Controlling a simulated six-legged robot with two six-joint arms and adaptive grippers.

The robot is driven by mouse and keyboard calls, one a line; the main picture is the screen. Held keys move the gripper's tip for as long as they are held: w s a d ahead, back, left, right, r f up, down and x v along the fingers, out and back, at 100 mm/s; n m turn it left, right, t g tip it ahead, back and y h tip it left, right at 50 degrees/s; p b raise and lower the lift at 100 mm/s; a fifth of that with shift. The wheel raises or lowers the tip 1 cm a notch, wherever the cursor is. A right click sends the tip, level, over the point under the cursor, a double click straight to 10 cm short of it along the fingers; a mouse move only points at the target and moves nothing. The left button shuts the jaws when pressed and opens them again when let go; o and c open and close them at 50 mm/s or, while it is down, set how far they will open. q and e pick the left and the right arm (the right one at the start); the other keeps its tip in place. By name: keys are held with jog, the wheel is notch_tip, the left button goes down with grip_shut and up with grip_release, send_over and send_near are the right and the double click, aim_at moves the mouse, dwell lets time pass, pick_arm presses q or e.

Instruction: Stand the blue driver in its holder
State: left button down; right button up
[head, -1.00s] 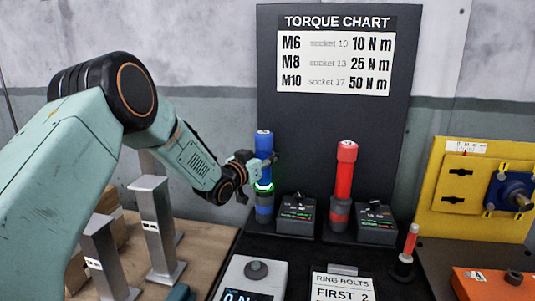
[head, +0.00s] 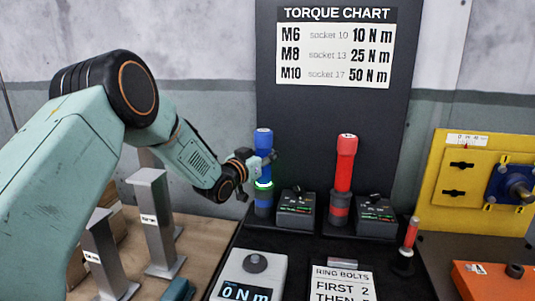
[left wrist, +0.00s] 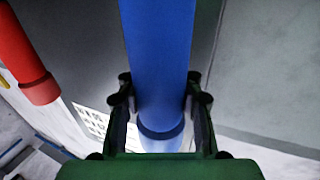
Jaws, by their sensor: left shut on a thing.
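My left gripper (head: 262,161) is shut on the upper part of the blue driver. In the left wrist view, the blue shaft (left wrist: 158,60) runs between the two fingers (left wrist: 160,105), one on each side. How deep the driver sits in the holder is hidden. My right gripper is not in view.
A red driver (head: 344,165) stands in its own holder to the right. Small dark control boxes (head: 297,207) stand beside both. A grey torque display (head: 250,275) and a ring bolts card (head: 343,284) lie in front. Grey metal posts (head: 155,225) stand at left.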

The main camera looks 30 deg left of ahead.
pick_arm(q)
jog(key=shift+r, duration=0.1)
jog(key=c, duration=1.3)
grip_release()
jog(key=shift+d, duration=0.1)
jog(key=shift+c, duration=0.2)
jog(key=o, duration=0.6)
jog(key=shift+c, duration=0.2)
jog(key=shift+f, duration=0.35)
jog(key=shift+s+r, duration=0.1)
jog(key=shift+s, duration=0.3)
jog(key=s+a, duration=0.1)
jog(key=s, duration=1)
jog(key=shift+a, duration=0.25)
